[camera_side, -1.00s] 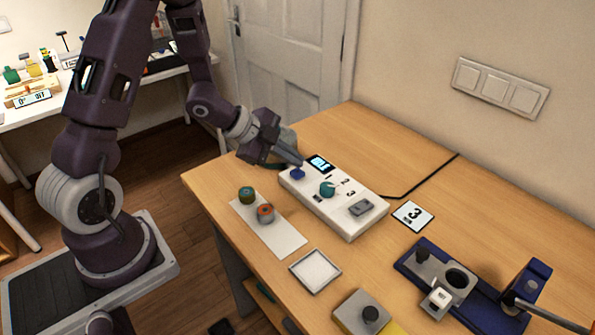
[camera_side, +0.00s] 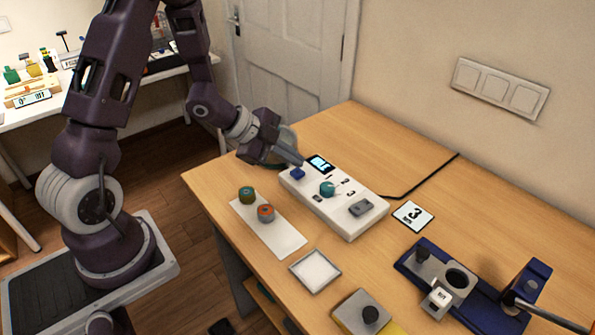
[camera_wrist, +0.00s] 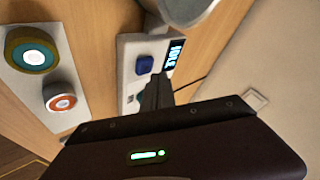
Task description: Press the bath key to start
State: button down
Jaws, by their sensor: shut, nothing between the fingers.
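The blue key (camera_side: 298,173), which I take for the bath key, sits at the far left end of a white control box (camera_side: 345,222). It also shows in the wrist view (camera_wrist: 144,65). A lit display (camera_side: 319,163) beside it reads IDLE in the wrist view (camera_wrist: 174,55). My gripper (camera_side: 302,163) is shut and empty, its fingertips close to the blue key. In the wrist view the fingertips (camera_wrist: 158,83) appear just beside the key; I cannot tell whether they touch it.
The box also carries a teal knob (camera_side: 327,188) and a grey rocker (camera_side: 361,208). Two round pots, green-topped (camera_side: 246,192) and orange-topped (camera_side: 265,212), stand on a white strip (camera_side: 280,240). A "3 MIN" card (camera_side: 413,215) lies to the right. A round grey vessel (camera_wrist: 188,10) is near the fingers.

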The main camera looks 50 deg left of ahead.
aim_at(293, 172)
jog(key=shift+f, duration=0.4)
jog(key=shift+f, duration=0.5)
dwell(0.7)
jog(key=shift+r, duration=0.9)
jog(key=shift+r, duration=0.1)
jog(key=shift+r, duration=2.45)
